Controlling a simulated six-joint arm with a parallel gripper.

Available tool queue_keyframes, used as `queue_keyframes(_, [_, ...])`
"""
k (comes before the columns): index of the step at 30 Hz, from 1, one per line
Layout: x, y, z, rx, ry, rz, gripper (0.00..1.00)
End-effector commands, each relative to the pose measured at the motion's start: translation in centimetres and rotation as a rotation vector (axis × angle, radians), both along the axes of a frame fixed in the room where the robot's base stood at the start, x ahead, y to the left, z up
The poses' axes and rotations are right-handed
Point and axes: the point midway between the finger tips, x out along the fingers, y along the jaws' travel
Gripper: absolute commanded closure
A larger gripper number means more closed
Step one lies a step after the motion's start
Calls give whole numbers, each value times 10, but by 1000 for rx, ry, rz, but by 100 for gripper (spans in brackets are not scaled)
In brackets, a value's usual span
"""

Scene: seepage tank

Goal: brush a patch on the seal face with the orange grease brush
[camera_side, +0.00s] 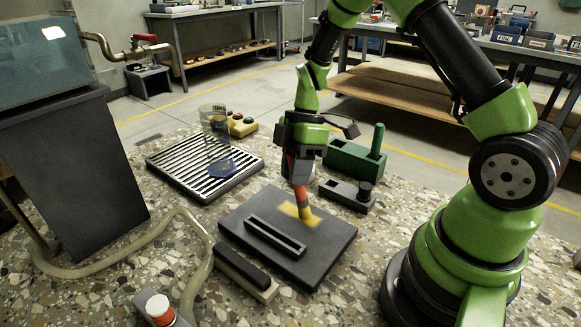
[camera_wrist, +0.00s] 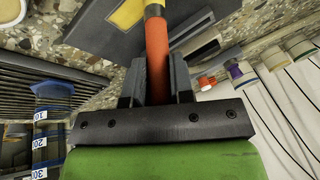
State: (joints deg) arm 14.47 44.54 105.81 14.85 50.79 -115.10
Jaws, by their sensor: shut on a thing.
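My gripper (camera_side: 297,172) is shut on the orange grease brush (camera_side: 298,194), which points down and slightly tilted. In the wrist view the orange handle (camera_wrist: 157,45) runs between the two fingers of my gripper (camera_wrist: 156,80). The brush's yellow tip (camera_side: 309,220) is at the dark flat plate (camera_side: 325,250), which appears to be the seal face. I cannot tell whether the tip touches it. A yellow patch (camera_side: 288,208) lies on the plate beside the tip; yellow also shows in the wrist view (camera_wrist: 127,13). A raised slotted frame (camera_side: 275,238) sits on the plate.
A striped grate (camera_side: 168,163) with a clear cylinder (camera_side: 214,122) stands behind left. A green block with a peg (camera_side: 350,158) and a grey block with a black knob (camera_side: 340,191) stand behind right. A hose (camera_side: 120,244) and black-topped bar (camera_side: 243,268) lie left.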

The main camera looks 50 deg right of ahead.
Motion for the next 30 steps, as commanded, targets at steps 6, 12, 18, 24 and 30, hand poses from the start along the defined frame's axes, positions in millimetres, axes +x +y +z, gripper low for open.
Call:
queue_keyframes(6, [-5, 0, 0, 0, -1, 1, 100])
queue_keyframes(12, [-5, 0, 0, -1, -2, 0, 100])
queue_keyframes(18, [-11, 0, 0, 0, -1, 0, 100])
queue_keyframes(24, [-21, 0, 0, -1, -2, 1, 100])
queue_keyframes(30, [-25, 0, 0, 0, -1, 0, 100])
